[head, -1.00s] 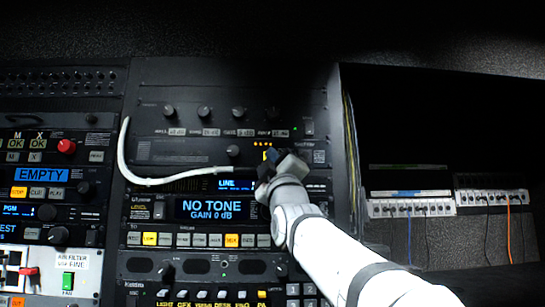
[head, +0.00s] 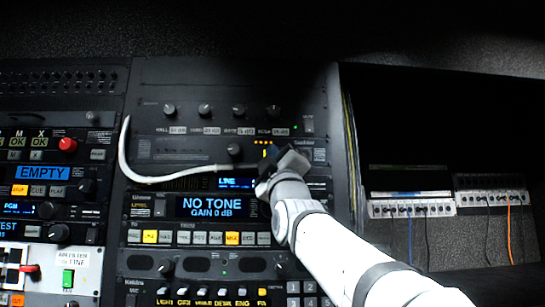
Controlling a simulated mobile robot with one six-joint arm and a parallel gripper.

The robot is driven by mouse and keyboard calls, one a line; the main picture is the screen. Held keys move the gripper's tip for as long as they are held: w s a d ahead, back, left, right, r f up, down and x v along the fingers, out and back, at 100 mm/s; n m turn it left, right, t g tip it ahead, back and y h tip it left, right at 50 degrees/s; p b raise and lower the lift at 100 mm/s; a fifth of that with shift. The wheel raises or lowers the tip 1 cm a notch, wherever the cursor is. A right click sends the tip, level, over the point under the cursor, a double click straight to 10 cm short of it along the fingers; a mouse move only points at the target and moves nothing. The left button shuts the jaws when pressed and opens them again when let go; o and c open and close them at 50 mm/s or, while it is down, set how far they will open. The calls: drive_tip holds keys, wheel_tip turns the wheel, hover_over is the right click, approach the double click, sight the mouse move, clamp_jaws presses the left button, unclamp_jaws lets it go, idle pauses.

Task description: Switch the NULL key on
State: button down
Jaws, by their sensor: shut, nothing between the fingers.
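My gripper (head: 272,168) is shut and empty, up against the front of the middle rack, just right of the cable end. It covers part of a panel with amber lights (head: 263,144) and the right end of the blue LINE display (head: 235,182). I cannot read a NULL label on any key; the key may be behind my gripper or too small to make out. Whether the fingertips touch the panel cannot be told.
A white cable (head: 150,179) loops across the rack left of my gripper. Below are the NO TONE display (head: 208,207) and a key row (head: 200,238) with two keys lit amber. Knobs (head: 204,109) stick out above. A dark recess with patch strips (head: 411,207) lies right.

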drive_tip(key=shift+s, duration=0.1)
drive_tip(key=s+b, duration=0.3)
drive_tip(key=s, duration=0.2)
idle(0.3)
idle(0.8)
